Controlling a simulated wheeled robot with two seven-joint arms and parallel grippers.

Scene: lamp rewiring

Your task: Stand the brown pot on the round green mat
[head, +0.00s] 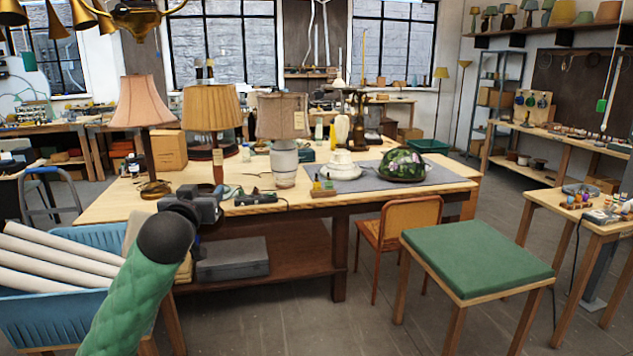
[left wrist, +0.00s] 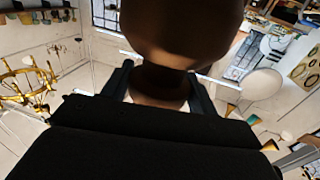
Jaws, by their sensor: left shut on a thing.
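My left gripper (head: 200,208) is in front of the near left edge of the wooden workbench, at the end of my green-sleeved arm. In the left wrist view its two dark fingers (left wrist: 162,88) are shut on a brown, rounded thing with a narrower neck, which looks like the brown pot (left wrist: 180,28). The pot's upper part runs out of that picture, and I cannot make the pot out in the head view. I see no round green mat; a square green pad (head: 478,255) tops a small wooden table at the right. My right gripper is not in view.
The workbench (head: 110,208) carries several lamps, a grey mat (head: 440,176) and a stained-glass shade (head: 402,165). A blue bin (head: 40,310) with pale rolls stands at the lower left. A wooden chair (head: 400,222) stands before the bench. Floor is free in the middle.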

